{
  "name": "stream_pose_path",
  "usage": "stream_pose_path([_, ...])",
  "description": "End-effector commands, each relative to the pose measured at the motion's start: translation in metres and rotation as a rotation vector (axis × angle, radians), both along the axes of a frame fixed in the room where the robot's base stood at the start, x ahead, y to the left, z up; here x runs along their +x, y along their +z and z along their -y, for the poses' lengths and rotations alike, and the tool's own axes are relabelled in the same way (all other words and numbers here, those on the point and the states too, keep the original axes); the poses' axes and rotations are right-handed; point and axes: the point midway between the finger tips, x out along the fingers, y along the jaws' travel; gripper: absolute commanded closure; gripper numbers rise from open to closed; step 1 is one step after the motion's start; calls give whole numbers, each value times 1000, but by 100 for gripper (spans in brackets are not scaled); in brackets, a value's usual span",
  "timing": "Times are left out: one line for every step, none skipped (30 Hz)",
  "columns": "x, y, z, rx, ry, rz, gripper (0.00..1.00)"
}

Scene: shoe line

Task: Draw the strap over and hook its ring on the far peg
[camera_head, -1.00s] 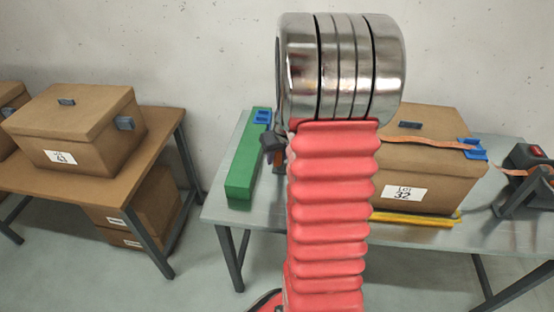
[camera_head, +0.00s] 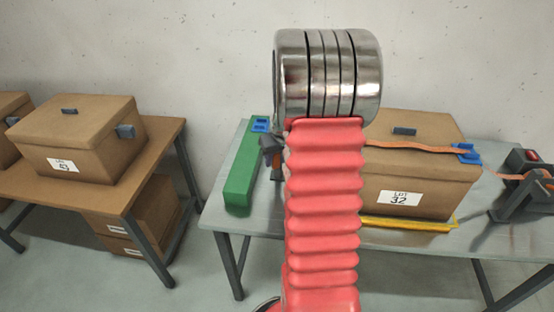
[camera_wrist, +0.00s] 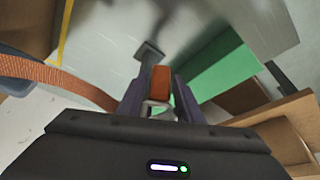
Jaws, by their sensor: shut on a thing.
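The orange strap (camera_head: 420,147) runs over the top of the box labelled LOT 32 (camera_head: 370,190) and passes behind my arm. In the wrist view the strap (camera_wrist: 60,80) comes in from the left towards my gripper (camera_wrist: 158,100). My gripper is shut on an orange strap end with a metal ring (camera_wrist: 158,108). In the head view the gripper (camera_head: 272,150) is mostly hidden by my arm, near the green block (camera_head: 243,175). A dark post with a squarish head (camera_wrist: 149,50) shows beyond the fingers; I cannot tell whether it is the far peg.
A blue clip (camera_head: 466,154) guides the strap at the box's right top edge. A dark strap reel (camera_head: 525,188) stands right of the box. A blue part (camera_head: 261,124) sits on the green block. A yellow strip (camera_head: 408,224) lies before the box. Another table (camera_head: 100,195) stands left.

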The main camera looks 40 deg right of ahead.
Motion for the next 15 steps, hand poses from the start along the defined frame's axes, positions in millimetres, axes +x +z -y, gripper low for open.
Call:
stream_pose_path([2, -4, 13, -22, -10, 6, 91])
stream_pose_path([2, -5, 13, -21, -10, 5, 91])
stream_pose_path([2, -5, 13, -22, -11, 5, 91])
stream_pose_path([3, -5, 13, -22, -11, 5, 91])
stream_pose_path([3, -5, 13, -21, -11, 4, 91])
stream_pose_path([4, -5, 13, -21, -11, 4, 91])
stream_pose_path([4, -6, 13, -22, -10, 4, 91])
stream_pose_path([5, -6, 13, -23, -10, 4, 91])
stream_pose_path([5, -6, 13, -22, -9, 4, 91])
stream_pose_path([5, -6, 13, -22, -9, 4, 91])
stream_pose_path([6, -6, 12, -22, -9, 3, 91])
stream_pose_path([6, -6, 12, -22, -8, 3, 65])
stream_pose_path([6, -6, 12, -23, -8, 2, 63])
stream_pose_path([6, -6, 12, -23, -8, 2, 61])
stream_pose_path([7, -6, 12, -23, -8, 2, 58])
